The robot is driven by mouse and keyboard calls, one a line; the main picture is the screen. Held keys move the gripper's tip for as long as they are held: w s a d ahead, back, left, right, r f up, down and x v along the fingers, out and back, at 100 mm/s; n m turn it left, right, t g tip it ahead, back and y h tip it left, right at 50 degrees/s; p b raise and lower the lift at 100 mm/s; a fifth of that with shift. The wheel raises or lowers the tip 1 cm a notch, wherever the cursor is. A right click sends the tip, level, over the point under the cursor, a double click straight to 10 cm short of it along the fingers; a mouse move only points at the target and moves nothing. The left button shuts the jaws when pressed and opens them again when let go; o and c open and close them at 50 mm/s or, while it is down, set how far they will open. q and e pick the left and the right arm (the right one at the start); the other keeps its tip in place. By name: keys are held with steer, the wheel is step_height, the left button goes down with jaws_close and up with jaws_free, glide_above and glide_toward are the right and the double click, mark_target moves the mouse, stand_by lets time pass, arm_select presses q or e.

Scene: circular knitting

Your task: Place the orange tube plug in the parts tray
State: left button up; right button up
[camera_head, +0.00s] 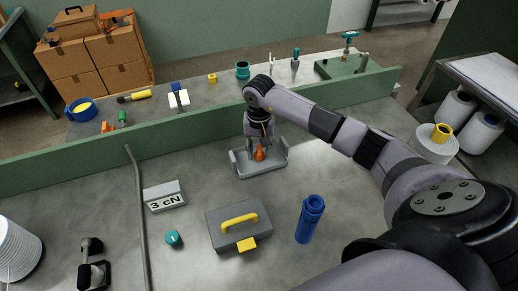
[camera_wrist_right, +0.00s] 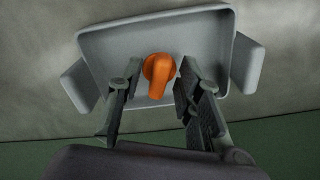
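The orange tube plug (camera_head: 259,154) is inside the grey parts tray (camera_head: 276,167) near the middle of the bench. In the right wrist view the plug (camera_wrist_right: 157,72) shows against the floor of the tray (camera_wrist_right: 105,45), within its walls. My right gripper (camera_head: 258,148) points down into the tray. Its two fingers (camera_wrist_right: 154,88) stand apart on either side of the plug, with a visible gap on each side, so it is open. Part of the plug is hidden by the fingers in the head view. My left gripper is not in view.
A grey toolbox (camera_head: 232,234) with a yellow handle, a blue bottle (camera_head: 310,219), a "3 cN" block (camera_head: 164,196) and a teal knob (camera_head: 174,239) are in front of the tray. A green ledge (camera_head: 190,132) runs behind it. Bare bench surrounds the tray's left side.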

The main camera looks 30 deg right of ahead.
mark_target(259, 150)
steer(key=shift+r, duration=0.1)
steer(key=shift+r+p, duration=0.2)
steer(key=shift+p, duration=0.15)
step_height(259, 150, up, 12)
steer(key=b, duration=0.4)
steer(key=shift+f, duration=0.15)
